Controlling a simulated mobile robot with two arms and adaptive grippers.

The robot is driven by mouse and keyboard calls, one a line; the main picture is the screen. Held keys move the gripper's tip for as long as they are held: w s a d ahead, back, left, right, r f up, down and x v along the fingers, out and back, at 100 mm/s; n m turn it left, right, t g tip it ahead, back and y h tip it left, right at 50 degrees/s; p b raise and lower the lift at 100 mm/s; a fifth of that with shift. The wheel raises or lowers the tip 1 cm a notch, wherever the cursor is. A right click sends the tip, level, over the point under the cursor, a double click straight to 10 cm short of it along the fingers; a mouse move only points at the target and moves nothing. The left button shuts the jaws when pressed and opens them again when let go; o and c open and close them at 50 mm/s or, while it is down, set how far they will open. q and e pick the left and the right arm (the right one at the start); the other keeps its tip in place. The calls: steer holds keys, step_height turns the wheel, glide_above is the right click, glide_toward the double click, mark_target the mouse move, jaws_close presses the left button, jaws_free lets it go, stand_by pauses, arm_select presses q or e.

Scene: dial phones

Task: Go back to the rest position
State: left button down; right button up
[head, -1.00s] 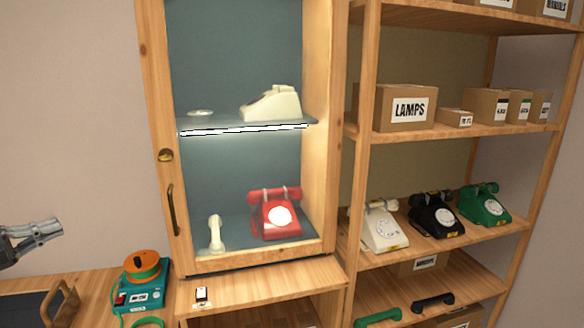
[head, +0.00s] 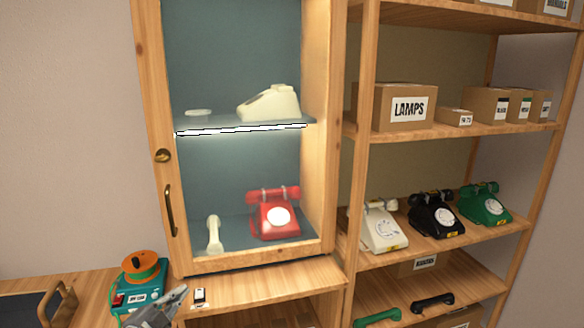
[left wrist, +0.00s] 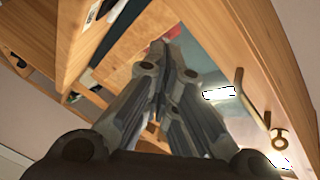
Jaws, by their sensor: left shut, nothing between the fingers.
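My left gripper (head: 172,305) is at the bottom of the head view, in front of the counter and beside the teal device. It is shut and empty. In the left wrist view its fingers (left wrist: 163,62) meet in front of the wooden cabinet front. My right gripper is not in view. A red dial phone (head: 274,214) with its handset on top stands on the lower level of the display cabinet. A cream handset (head: 214,234) stands upright to its left. A cream phone body (head: 270,103) and a small pale disc (head: 198,112) are on the upper glass shelf.
A teal device (head: 138,284) with an orange reel stands on the counter. The right shelf holds cream (head: 380,226), black (head: 436,213) and green (head: 484,203) phones.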

arm_select(q)
steer(key=s+d+f+n+g+y, duration=0.35)
steer(key=s+d+f+n, duration=0.25)
steer(key=s+f, duration=0.3)
steer(key=s+d+f+n+g, duration=0.1)
steer(key=s+n+g, duration=0.15)
steer(key=s, duration=0.85)
steer(key=s+d+f+n+g+y, duration=0.15)
steer(key=s+g, duration=0.25)
steer(key=s, duration=0.6)
steer(key=s+n+g, duration=0.2)
steer(key=s+g, duration=0.1)
steer(key=s, duration=0.8)
step_height(320, 180, down, 27)
steer(key=s+g, duration=0.1)
steer(key=s, duration=0.1)
steer(key=s+a+f+g, duration=0.1)
steer(key=s+a+f, duration=0.1)
steer(key=s+f, duration=1.3)
steer(key=shift+s+a+f+g, duration=0.3)
steer(key=shift+s, duration=0.55)
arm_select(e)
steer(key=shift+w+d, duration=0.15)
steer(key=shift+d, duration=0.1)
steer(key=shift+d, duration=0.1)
